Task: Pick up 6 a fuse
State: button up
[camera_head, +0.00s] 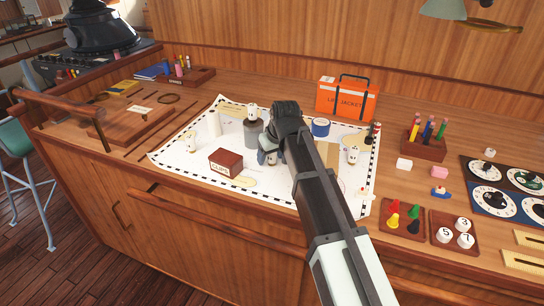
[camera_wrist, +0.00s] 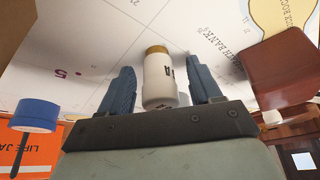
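A white cylindrical fuse (camera_wrist: 159,82) with a brass-coloured cap is between my gripper's two blue-grey fingers (camera_wrist: 160,88) in the wrist view. An "A" shows on its side; its number cannot be read clearly. The fingers are open, with a gap on each side of the fuse. In the head view my gripper (camera_head: 270,157) is low over the chart, and my arm hides much of it.
A brown box (camera_head: 226,162) sits on the chart (camera_head: 170,156) close to my gripper's left. At the right are a pen holder (camera_head: 424,146) and small trays of pegs (camera_head: 402,219) and numbered cylinders (camera_head: 440,241).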

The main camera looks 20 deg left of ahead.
jog(key=c, duration=1)
jog(key=shift+r, duration=0.1)
jog(key=shift+c, duration=0.2)
